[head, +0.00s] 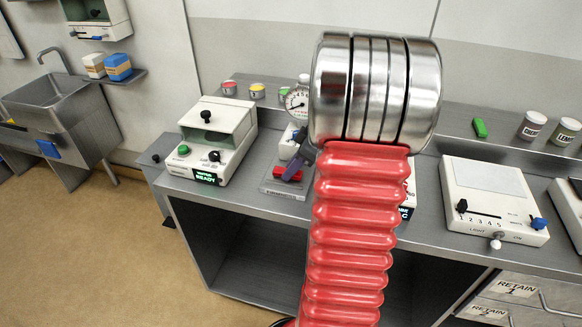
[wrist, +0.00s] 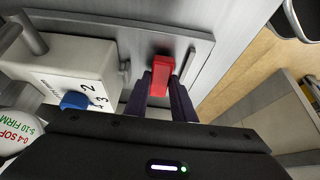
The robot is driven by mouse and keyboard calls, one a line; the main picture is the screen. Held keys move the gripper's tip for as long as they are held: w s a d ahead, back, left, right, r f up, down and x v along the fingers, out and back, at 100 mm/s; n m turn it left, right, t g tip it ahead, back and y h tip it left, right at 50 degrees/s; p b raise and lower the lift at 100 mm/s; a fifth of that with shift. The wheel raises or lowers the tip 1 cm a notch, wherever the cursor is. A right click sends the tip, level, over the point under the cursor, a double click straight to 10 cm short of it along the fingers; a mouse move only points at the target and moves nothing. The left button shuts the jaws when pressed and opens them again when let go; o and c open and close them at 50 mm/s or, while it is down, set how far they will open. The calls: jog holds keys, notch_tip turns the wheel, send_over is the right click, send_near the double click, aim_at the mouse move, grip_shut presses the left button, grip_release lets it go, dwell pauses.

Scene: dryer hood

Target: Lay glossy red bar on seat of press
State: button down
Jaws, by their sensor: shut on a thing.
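The glossy red bar (wrist: 162,72) is between the two dark purple fingertips of my gripper (wrist: 161,84) in the wrist view. In the head view the bar (head: 287,174) shows just beyond my gripper (head: 297,165), low over a grey metal plate (head: 278,190). The plate (wrist: 128,28) also lies behind the bar in the wrist view. I cannot tell whether the bar touches it. A white device with a round gauge (head: 297,102), apparently the press, stands beside the bar, partly hidden by my arm. Its white body (wrist: 66,64) has a blue knob (wrist: 74,101) in the wrist view.
A white box with a green "READY" display (head: 206,177) stands left of the plate. Another white box with levers (head: 490,200) stands right. Small tins (head: 257,91) and a green block (head: 480,128) sit on the rear shelf. The bench front edge is close to the plate.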

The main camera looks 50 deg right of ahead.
jog(key=shift+f, duration=0.25)
jog(key=c, duration=1.5)
grip_release()
jog(key=shift+a, duration=0.1)
jog(key=shift+f, duration=0.1)
jog(key=shift+r, duration=0.65)
jog(key=v, duration=1.2)
jog(key=shift+r, duration=0.1)
